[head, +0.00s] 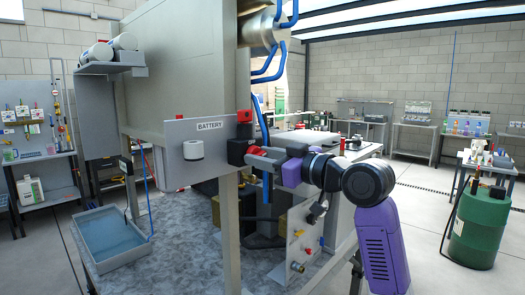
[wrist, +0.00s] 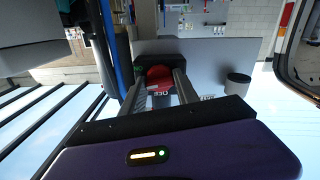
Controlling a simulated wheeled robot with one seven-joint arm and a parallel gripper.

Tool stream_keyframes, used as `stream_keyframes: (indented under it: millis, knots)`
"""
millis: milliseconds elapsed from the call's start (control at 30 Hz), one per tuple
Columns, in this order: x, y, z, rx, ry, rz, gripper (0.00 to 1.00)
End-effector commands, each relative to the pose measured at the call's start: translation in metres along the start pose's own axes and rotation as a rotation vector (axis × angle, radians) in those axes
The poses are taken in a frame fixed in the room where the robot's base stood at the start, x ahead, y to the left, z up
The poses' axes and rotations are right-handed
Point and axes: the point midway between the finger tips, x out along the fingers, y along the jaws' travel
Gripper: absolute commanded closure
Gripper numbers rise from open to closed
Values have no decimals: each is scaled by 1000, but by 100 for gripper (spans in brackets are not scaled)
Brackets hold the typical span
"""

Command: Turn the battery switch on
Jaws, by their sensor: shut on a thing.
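The battery switch is a black box (head: 238,152) on a grey panel (head: 212,128) labelled BATTERY. Its red knob (head: 255,150) shows at the tip of my gripper (head: 262,157). In the wrist view the red knob (wrist: 160,76) lies between the two fingers of my gripper (wrist: 160,84), on the dark switch body (wrist: 172,59). Lettering that seems to read OFF shows by the knob. My gripper is shut on the knob. The fingers partly hide the knob's sides, so its exact angle is hard to tell.
A red part (head: 244,116) is just above the switch. Blue hoses (head: 265,110) hang close by. A blue tray (head: 103,238) sits on the bench at the lower left.

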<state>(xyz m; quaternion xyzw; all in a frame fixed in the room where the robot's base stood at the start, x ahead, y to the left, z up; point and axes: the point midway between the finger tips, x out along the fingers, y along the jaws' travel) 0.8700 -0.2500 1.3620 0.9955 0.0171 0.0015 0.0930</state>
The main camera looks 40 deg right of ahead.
Motion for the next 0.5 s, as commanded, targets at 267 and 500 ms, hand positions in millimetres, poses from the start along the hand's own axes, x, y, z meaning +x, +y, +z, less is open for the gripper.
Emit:
stream_keyframes:
  millis: [267,500]
  knots:
    - [0,-1,0,144,-3,-3,100]
    - [0,-1,1,196,-3,-2,100]
